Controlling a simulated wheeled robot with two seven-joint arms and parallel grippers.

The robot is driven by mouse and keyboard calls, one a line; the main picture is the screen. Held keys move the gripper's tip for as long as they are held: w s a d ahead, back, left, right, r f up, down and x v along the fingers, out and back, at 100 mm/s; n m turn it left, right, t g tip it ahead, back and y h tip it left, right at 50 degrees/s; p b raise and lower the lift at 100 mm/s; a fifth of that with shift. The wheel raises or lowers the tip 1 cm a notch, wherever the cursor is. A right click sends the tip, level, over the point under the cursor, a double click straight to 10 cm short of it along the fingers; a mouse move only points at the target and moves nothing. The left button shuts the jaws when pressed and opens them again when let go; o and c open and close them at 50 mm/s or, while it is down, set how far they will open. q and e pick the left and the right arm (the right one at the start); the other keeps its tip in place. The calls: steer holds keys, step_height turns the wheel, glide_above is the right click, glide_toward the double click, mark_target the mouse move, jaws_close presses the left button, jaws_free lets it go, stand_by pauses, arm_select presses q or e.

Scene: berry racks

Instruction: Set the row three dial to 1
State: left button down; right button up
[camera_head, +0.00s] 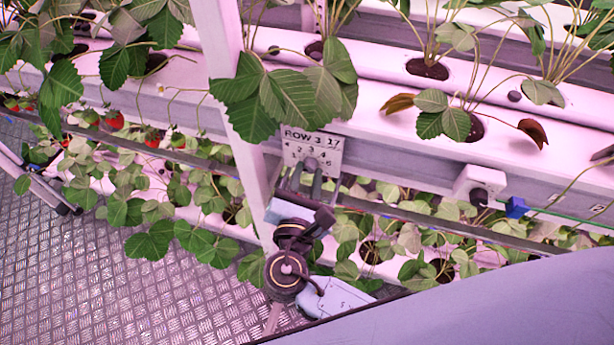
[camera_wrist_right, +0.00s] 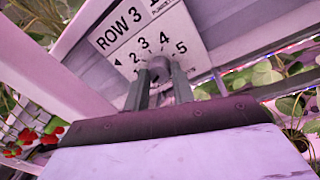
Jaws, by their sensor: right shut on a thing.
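The row three dial plate (camera_head: 300,142) is a white card marked ROW 3 on the rack's front rail. It also shows in the wrist view (camera_wrist_right: 118,32), where the numbers 2, 3, 4 and 5 arc around a grey round knob (camera_wrist_right: 159,66). My right gripper (camera_head: 311,172) reaches the plate from below. Its two fingers (camera_wrist_right: 160,82) are shut on the knob, one on each side. They hide part of it, and I cannot tell where its pointer stands. My left gripper is not in view.
White planting gutters (camera_head: 385,80) with strawberry plants run across the rack. A white rack post (camera_head: 228,75) stands just left of the plate. Leaves (camera_head: 290,95) hang right above it. A white box with a dark round fitting (camera_head: 480,185) is to the right. Metal floor (camera_head: 150,285) is clear at lower left.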

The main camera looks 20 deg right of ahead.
steer(key=shift+f+m+b, duration=0.15)
steer(key=shift+m+b, duration=0.2)
steer(key=shift+m, duration=0.45)
steer(key=m+b, duration=0.2)
steer(key=m, duration=0.2)
steer(key=shift+h+b, duration=0.3)
steer(key=shift+b, duration=0.05)
steer(key=shift+m+b, duration=0.3)
steer(key=shift+m, duration=0.3)
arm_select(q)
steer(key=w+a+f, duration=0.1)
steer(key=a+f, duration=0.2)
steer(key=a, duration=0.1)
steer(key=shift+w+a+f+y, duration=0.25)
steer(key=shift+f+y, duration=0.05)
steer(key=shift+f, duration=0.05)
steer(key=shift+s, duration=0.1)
arm_select(e)
steer(key=o, duration=1)
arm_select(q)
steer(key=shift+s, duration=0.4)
arm_select(e)
steer(key=shift+a, duration=0.1)
